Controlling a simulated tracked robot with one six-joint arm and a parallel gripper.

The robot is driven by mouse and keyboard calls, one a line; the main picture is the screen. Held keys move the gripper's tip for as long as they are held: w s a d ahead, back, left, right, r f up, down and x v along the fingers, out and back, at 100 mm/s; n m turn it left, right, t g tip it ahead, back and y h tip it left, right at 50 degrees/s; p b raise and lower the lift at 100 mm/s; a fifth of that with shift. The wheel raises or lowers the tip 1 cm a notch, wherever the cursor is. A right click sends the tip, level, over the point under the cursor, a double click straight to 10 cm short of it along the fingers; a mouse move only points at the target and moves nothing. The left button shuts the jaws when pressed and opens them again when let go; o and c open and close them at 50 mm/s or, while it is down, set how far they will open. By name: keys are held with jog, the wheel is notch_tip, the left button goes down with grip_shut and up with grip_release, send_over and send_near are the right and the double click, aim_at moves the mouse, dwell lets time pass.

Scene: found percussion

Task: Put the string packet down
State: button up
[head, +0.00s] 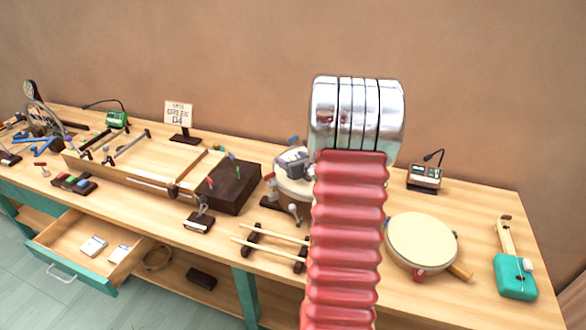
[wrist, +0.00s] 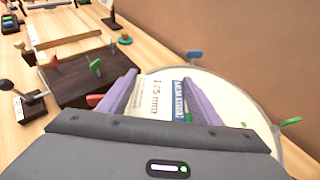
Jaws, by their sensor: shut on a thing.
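My gripper (wrist: 158,98) is shut on the string packet (wrist: 152,92), a flat white packet with printed lettering and a blue panel, between its two purple fingers. In the wrist view the packet is in front of a round white drumhead (wrist: 225,100). Whether it touches the drumhead I cannot tell. In the head view my gripper (head: 292,162) is partly hidden behind my red arm, over that drum (head: 297,188). The packet cannot be made out there.
A dark block (head: 232,190) with coloured pegs stands left of the drum. Two wooden beaters (head: 270,240) lie on stands in front. Another drum (head: 422,242) and a green stringed instrument (head: 515,275) are at right. An open drawer (head: 75,240) at left holds two pale packets.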

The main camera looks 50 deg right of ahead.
jog(key=shift+f, duration=1.85)
jog(key=o, duration=0.7)
jog(key=shift+f, duration=0.1)
jog(key=shift+o, duration=0.2)
jog(key=shift+s+r, duration=0.15)
jog(key=shift+r, duration=0.05)
jog(key=v, duration=1.1)
jog(key=shift+s+a, duration=0.15)
jog(key=shift+s, duration=0.2)
jog(key=shift+w+r, duration=0.1)
